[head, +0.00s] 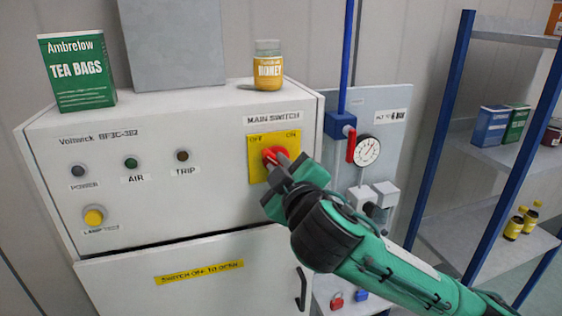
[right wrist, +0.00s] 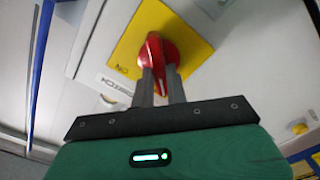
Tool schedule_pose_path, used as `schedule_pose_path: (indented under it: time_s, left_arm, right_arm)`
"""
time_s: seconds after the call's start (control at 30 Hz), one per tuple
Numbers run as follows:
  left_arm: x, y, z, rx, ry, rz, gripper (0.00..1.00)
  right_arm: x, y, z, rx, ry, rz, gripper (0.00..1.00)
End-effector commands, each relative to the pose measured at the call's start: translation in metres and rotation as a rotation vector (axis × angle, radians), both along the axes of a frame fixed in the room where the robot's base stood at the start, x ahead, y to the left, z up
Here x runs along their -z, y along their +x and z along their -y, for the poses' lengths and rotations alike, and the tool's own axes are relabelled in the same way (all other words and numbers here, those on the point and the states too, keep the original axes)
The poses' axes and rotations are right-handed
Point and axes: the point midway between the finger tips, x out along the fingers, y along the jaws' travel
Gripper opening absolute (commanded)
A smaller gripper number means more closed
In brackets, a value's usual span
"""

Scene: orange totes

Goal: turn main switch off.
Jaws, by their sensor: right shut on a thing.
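The main switch is a red rotary knob (head: 271,156) on a yellow plate (head: 257,172) at the right of the grey cabinet's front. The plate reads OFF at upper left and ON at upper right. My right gripper (head: 277,167) covers part of the knob, so its pointing direction is hard to tell in the head view. In the right wrist view, the fingers of my right gripper (right wrist: 160,80) are closed on the red knob (right wrist: 157,50), with a white mark between them. The yellow plate (right wrist: 196,40) lies behind. My left gripper is not in view.
The cabinet (head: 120,215) carries a tea box (head: 77,75) and a honey jar (head: 268,68) on top. POWER, AIR and TRIP lamps and a yellow button (head: 94,216) are left of the switch. A gauge (head: 367,150), blue pipe and shelf rack (head: 440,150) stand right.

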Motion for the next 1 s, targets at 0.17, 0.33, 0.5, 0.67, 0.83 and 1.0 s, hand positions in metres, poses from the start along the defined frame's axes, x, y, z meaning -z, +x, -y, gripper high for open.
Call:
schedule_pose_path:
  time_s: [0.17, 0.33, 0.5, 0.67, 0.83, 1.0]
  left_arm:
    - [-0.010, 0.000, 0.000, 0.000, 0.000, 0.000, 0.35]
    - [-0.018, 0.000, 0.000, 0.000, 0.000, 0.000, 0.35]
    - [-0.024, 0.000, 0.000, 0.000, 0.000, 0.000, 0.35]
    - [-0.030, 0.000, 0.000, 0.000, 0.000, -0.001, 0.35]
    - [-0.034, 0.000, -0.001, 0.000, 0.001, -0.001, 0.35]
    - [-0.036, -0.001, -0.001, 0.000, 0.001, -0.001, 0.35]
  right_arm:
    - [-0.001, 0.000, 0.000, 0.001, -0.160, 0.053, 0.00]
    - [0.000, 0.000, -0.001, -0.001, -0.313, 0.101, 0.00]
    - [0.001, 0.000, -0.002, 0.000, -0.453, 0.147, 0.00]
    - [0.002, -0.001, -0.002, -0.001, -0.562, 0.183, 0.00]
    - [0.003, -0.001, -0.002, 0.000, -0.645, 0.211, 0.00]
    - [0.004, -0.001, -0.002, -0.001, -0.698, 0.227, 0.00]
